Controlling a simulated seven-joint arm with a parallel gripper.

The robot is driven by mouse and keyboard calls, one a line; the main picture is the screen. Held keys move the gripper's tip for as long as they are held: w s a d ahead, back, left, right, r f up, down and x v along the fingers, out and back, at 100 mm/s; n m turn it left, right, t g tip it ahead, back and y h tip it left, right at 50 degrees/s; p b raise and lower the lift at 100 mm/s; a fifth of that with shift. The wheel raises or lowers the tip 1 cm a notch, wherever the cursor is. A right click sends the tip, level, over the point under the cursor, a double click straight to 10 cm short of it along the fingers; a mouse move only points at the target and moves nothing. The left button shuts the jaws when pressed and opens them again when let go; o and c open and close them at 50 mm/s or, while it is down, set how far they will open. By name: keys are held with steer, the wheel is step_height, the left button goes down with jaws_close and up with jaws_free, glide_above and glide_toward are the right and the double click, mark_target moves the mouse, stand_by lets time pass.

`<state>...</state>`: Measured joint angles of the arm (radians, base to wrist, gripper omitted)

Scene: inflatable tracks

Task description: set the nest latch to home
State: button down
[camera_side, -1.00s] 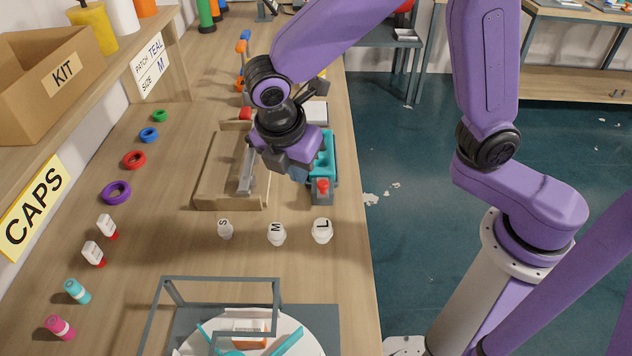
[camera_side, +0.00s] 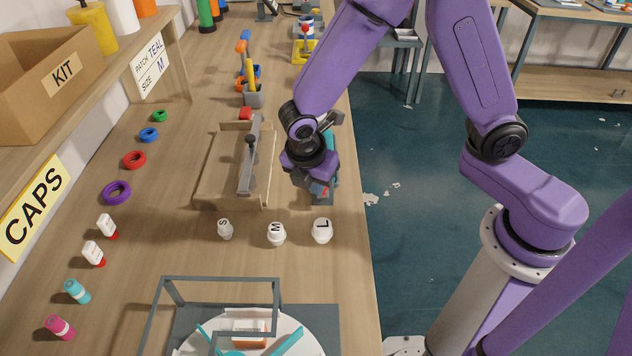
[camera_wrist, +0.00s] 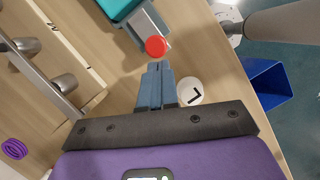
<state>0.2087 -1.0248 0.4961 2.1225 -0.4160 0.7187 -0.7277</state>
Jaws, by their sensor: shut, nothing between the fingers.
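A teal fixture (camera_side: 333,172) stands at the right edge of the bench, mostly hidden behind my gripper in the side view. It carries a round red knob (camera_wrist: 155,46) on a grey end block; I take this for the nest latch, but no label shows. In the wrist view the teal body (camera_wrist: 118,8) lies beyond the knob. My gripper (camera_wrist: 155,68) points down at the knob, with its blue-grey fingers together and empty. The fingertips appear right beside the red knob; I cannot tell whether they touch it. In the side view my gripper (camera_side: 324,186) hides most of this end.
A wooden board (camera_side: 220,170) with a grey bar (camera_side: 249,160) lies left of the fixture. White caps marked S (camera_side: 225,229), M (camera_side: 277,233) and L (camera_side: 322,231) stand in front. A grey frame (camera_side: 220,280) stands nearer. Bench between the caps and coloured rings is clear.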

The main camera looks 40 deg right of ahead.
steer(key=shift+w+d, duration=0.1)
steer(key=shift+w+d, duration=1.2)
steer(key=shift+d, duration=0.05)
steer(key=shift+a, duration=0.1)
steer(key=s+a+r, duration=0.2)
steer(key=a+r, duration=0.4)
steer(key=r, duration=0.4)
steer(key=shift+a+r, duration=0.15)
steer(key=shift+a, duration=0.1)
steer(key=shift+s, duration=0.1)
